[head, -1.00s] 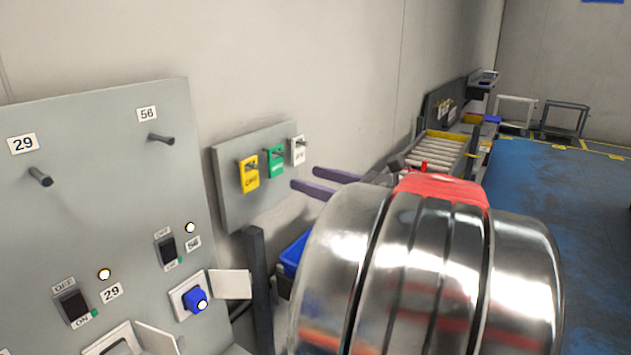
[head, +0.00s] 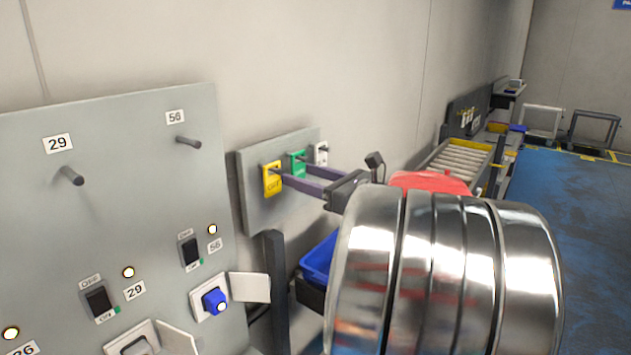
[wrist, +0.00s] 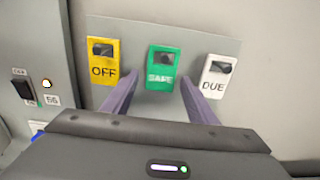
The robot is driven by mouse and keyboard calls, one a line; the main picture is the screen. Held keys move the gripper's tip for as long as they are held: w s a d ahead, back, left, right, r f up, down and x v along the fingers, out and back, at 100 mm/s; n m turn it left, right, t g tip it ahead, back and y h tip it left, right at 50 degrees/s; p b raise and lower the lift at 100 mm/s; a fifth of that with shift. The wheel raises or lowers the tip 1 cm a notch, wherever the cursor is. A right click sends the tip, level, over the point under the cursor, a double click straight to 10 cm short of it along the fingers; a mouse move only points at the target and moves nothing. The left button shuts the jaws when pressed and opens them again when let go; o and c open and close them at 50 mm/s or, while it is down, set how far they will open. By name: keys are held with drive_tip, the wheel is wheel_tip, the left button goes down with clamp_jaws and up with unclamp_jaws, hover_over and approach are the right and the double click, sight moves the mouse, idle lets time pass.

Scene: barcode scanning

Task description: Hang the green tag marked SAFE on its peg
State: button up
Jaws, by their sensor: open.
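The green SAFE tag (wrist: 162,68) hangs on the small grey board (wrist: 130,30), between the yellow OFF tag (wrist: 103,62) and the white DUE tag (wrist: 216,76). In the head view the green tag (head: 297,160) is partly covered by my fingers. My gripper (wrist: 160,88) is open, with one purple finger on each side of the green tag's lower part. Whether the fingers touch the tag cannot be told. A large panel has bare pegs under the labels 29 (head: 72,176) and 56 (head: 188,142).
The large panel (head: 130,220) stands left of the tag board, with switches, lit lamps and a blue plug (head: 214,300) with an open cover. A dark post (head: 276,290) and a blue bin (head: 319,258) are below the board. A roller conveyor (head: 461,156) stands farther back.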

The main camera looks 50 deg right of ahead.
sight(300, 173)
drive_tip(key=shift+w+a, duration=0.1)
drive_tip(key=shift+w, duration=0.65)
drive_tip(key=shift+c, duration=0.7)
drive_tip(key=c, duration=0.9)
drive_tip(key=shift+c, duration=0.2)
drive_tip(key=shift+r, duration=0.2)
drive_tip(key=shift+s+d, duration=0.15)
drive_tip(key=shift+s, duration=1.3)
drive_tip(key=shift+s+d, duration=0.15)
drive_tip(key=shift+s, duration=1.25)
idle(0.9)
drive_tip(key=shift+s+d, duration=0.2)
drive_tip(key=shift+s, duration=2.7)
